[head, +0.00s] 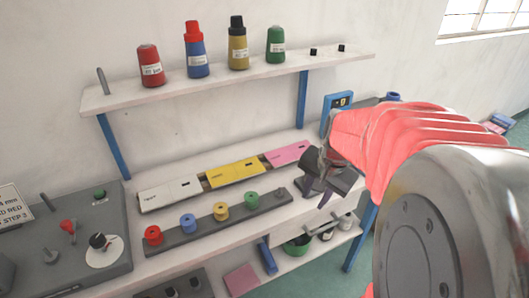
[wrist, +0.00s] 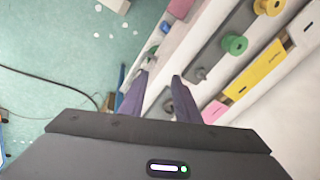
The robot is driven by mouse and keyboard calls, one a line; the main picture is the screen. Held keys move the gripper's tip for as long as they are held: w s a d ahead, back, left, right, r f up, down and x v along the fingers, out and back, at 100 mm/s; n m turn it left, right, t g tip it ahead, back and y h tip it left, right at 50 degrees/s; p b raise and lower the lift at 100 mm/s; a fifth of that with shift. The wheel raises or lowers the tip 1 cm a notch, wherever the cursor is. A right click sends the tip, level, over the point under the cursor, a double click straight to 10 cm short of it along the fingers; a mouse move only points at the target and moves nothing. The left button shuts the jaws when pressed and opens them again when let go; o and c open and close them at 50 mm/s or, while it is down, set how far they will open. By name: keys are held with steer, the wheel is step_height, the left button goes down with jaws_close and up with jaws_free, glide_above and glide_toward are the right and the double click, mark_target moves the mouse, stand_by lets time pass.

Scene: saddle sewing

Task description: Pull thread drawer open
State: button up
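No drawer is clearly labelled as the thread drawer at this size. Three flat labelled panels lie in a row on the bench: white (head: 170,194), yellow (head: 236,172) and pink (head: 287,153); I cannot read their labels or tell whether one is a drawer front. My gripper (head: 326,192) is at the bench's right end, right of the thread spool rack (head: 222,227). In the wrist view my gripper (wrist: 160,76) has its two dark fingers apart, with nothing visible held between them. The yellow (wrist: 260,75) and pink (wrist: 214,111) panels show to its right.
A wall shelf (head: 230,83) holds several bottles above the bench. A grey machine (head: 75,245) with knobs stands at the left. Below the bench, a lower shelf holds a green bowl (head: 297,246) and small bottles.

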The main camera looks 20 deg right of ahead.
mark_target(327, 226)
steer(key=s+d+f+m, duration=0.1)
steer(key=d+f+m, duration=0.4)
steer(key=d, duration=0.4)
steer(key=shift+d+f+g, duration=0.2)
steer(key=shift+f+g, duration=0.2)
steer(key=shift+f, duration=0.05)
steer(key=w+f, duration=0.1)
steer(key=f, duration=0.8)
steer(key=w+f, duration=0.1)
steer(key=f, duration=0.3)
steer(key=shift+w+f, duration=0.25)
steer(key=shift+w, duration=0.05)
jaws_close()
